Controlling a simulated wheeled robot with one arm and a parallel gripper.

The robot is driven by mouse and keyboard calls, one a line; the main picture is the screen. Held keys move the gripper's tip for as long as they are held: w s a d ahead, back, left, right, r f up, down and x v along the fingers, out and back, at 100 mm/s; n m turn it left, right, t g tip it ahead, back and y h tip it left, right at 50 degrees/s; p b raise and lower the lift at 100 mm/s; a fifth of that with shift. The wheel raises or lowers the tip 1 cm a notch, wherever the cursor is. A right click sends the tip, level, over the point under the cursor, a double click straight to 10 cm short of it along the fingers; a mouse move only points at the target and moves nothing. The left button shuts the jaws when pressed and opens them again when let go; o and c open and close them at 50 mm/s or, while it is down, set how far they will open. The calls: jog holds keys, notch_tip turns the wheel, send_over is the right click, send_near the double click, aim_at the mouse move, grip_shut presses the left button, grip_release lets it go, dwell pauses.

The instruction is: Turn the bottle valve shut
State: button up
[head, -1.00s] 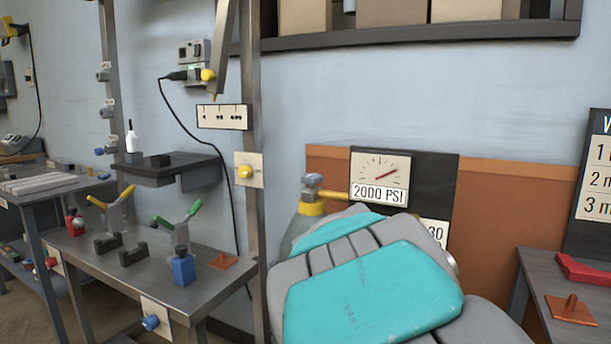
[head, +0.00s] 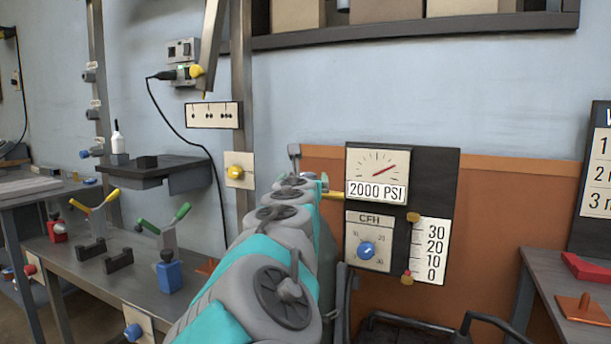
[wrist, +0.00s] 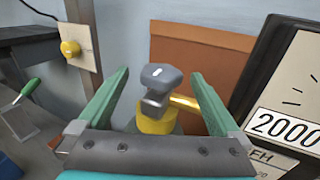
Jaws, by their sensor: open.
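The bottle valve (wrist: 154,80) is a grey knob with a small white mark, above a yellow collar (wrist: 157,118), in the middle of the wrist view. My gripper (wrist: 160,72) is open, with one green finger left of the knob and the other right of it. Gaps show between the knob and both fingers, and I cannot tell how deep the knob sits between them.
A yellow pipe (head: 333,196) runs from the valve to the dark gauge panel (head: 433,180) on the right, which reads 2000 PSI. A metal post (head: 241,120) with a yellow knob (head: 236,172) stands to the left. A workbench (head: 135,268) with small fixtures is further left.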

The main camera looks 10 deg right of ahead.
aim_at(305, 172)
jog(key=x, duration=0.5)
jog(key=shift+w+d+f, duration=0.15)
jog(key=shift+w+d, duration=0.2)
jog(key=shift+w, duration=0.35)
jog(key=shift+c, duration=0.4)
jog(key=c, duration=1.3)
jog(key=shift+o, duration=0.2)
